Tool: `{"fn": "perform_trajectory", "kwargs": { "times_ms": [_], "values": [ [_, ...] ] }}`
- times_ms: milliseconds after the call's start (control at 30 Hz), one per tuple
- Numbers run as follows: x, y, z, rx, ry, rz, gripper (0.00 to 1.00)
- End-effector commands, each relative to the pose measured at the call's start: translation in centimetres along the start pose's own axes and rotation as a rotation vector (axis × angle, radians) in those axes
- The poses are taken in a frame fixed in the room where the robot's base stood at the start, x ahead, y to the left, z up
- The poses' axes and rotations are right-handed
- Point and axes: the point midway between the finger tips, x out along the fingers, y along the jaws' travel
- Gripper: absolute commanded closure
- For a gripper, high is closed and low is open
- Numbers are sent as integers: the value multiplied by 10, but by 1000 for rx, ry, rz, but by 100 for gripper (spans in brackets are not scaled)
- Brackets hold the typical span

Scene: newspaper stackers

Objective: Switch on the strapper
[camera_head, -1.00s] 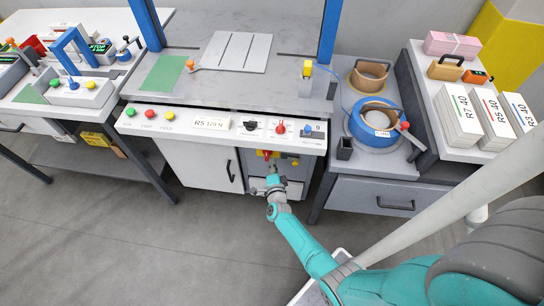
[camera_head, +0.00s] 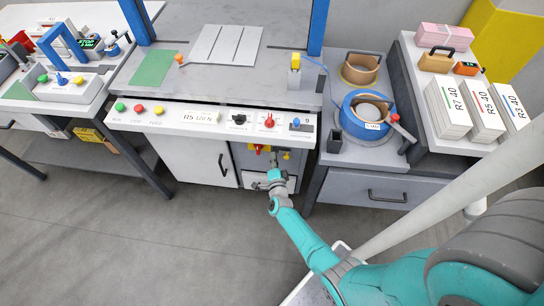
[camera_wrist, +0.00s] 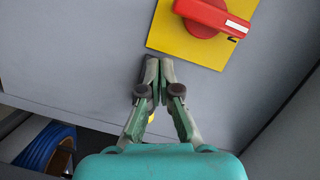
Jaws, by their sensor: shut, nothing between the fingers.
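The strapper is the middle machine, with a white control panel (camera_head: 205,118) on its front edge. Below the panel, on the grey front, is a red rotary switch (camera_head: 257,149) on a yellow plate. In the wrist view the red switch (camera_wrist: 205,16) is large at the top, its white-marked end pointing right beside a partly hidden black character; the yellow plate (camera_wrist: 160,37) surrounds it. My gripper (camera_head: 272,163) is shut and empty. In the wrist view my gripper's fingertips (camera_wrist: 159,66) are together just below the plate's lower edge, apart from the switch.
The panel carries green, red and yellow buttons, plus black, red and blue knobs (camera_head: 269,122). A white cabinet door (camera_head: 199,160) is left of the switch. A bench with a blue strap coil (camera_head: 360,125) and a drawer (camera_head: 370,190) stands right. The floor in front is open.

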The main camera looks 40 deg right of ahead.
Motion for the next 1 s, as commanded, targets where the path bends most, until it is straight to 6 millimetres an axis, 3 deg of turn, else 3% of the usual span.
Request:
{"fn": "perform_trajectory", "kwargs": {
  "times_ms": [533, 700, 1000],
  "values": [
    [-86, 8, 2, -1, -1, 1, 100],
    [-98, 8, 1, 0, 0, 0, 100],
    [-100, 9, 1, 0, 2, 1, 100]
  ]
}}
